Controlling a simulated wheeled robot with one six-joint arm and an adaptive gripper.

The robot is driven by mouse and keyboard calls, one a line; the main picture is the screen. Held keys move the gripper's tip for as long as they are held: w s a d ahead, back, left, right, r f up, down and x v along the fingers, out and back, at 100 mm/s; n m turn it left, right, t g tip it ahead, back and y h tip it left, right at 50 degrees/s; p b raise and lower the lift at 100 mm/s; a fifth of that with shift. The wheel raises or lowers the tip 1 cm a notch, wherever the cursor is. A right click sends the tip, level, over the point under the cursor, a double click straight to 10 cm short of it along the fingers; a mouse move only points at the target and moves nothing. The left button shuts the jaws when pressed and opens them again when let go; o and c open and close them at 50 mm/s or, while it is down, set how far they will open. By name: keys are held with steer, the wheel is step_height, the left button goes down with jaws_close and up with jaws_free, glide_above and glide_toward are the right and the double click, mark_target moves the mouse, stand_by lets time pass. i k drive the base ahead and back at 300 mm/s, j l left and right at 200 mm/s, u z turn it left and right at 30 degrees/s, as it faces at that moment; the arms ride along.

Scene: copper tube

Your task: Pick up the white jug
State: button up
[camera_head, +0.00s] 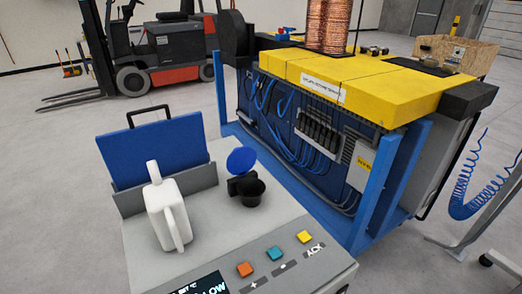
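The white jug (162,214) stands upright on a grey surface (210,240) in the lower left of the head view. Its long handle is on the side towards me, and a narrow neck or spout rises at its far top. It stands just in front of a low grey holder (194,182) with a blue panel (170,152) in it; I cannot tell if they touch. Nothing is holding the jug. My gripper does not show in this view.
Right of the jug is a small black cup-like thing (247,188) with a blue disc (241,160). Coloured buttons (274,254) and a screen (208,287) line the near edge. Behind stand a yellow-topped machine (380,95) with a copper coil (329,25) and a forklift (160,50).

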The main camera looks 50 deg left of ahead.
mark_target(166, 210)
steer(key=k+j, duration=0.25)
steer(key=k+j+z, duration=0.1)
steer(key=j, duration=0.9)
steer(key=k+j+z, duration=0.1)
steer(key=j, duration=0.45)
steer(key=k+j, duration=0.1)
steer(key=j, duration=0.5)
steer(key=k+j, duration=0.1)
steer(key=j, duration=0.45)
steer(key=k+j+z, duration=0.1)
steer(key=j, duration=0.45)
steer(key=k+j, duration=0.1)
steer(key=j, duration=0.45)
steer(key=k+j, duration=0.1)
steer(key=j, duration=0.45)
steer(key=k+l, duration=0.7)
steer(key=l, duration=0.15)
steer(key=j+z, duration=0.05)
